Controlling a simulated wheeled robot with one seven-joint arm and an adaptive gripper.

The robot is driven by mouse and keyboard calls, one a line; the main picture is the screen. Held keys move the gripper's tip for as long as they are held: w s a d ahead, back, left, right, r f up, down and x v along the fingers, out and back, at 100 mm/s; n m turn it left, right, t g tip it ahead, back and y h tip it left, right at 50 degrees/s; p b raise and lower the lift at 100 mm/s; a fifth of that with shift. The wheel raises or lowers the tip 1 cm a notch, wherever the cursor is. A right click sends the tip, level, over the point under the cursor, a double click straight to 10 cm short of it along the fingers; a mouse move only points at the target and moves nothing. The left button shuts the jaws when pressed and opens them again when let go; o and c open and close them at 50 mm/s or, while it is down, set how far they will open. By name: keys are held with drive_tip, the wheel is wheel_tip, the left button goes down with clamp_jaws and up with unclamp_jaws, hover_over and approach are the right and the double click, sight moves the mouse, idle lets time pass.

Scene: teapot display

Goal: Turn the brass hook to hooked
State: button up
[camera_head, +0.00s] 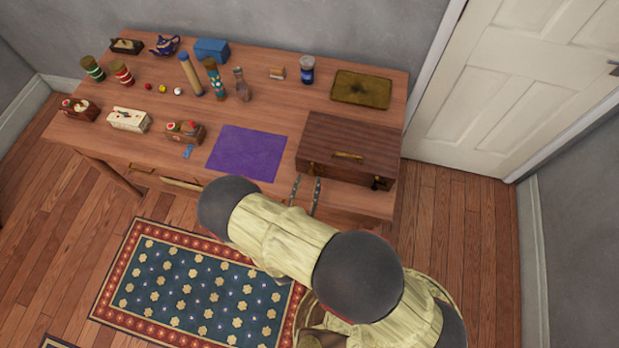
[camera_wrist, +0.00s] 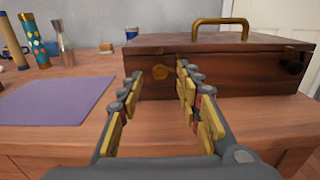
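A dark wooden case (camera_head: 350,143) stands on the right of the table, lid shut, and fills the right of the wrist view (camera_wrist: 225,78). A small round brass piece (camera_wrist: 160,72), apparently the brass hook, is on the left of its front face. Its exact turn is too small to tell. A darker fitting (camera_wrist: 293,67) sits at the front's right end. My gripper (camera_wrist: 157,82) is open and empty, its two fingers pointing at the case front with the brass piece between them in the picture. In the head view my gripper (camera_head: 307,184) is at the table's front edge.
A brass handle (camera_wrist: 220,22) stands up from the case lid. A purple mat (camera_head: 246,152) lies left of the case, and a brass tray (camera_head: 361,89) lies behind it. Bottles and small boxes fill the table's left and back. The wood right before the case is clear.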

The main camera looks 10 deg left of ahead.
drive_tip(key=shift+w+d, duration=0.1)
drive_tip(key=shift+w, duration=1.15)
drive_tip(key=shift+c, duration=0.5)
drive_tip(key=c, duration=0.7)
clamp_jaws()
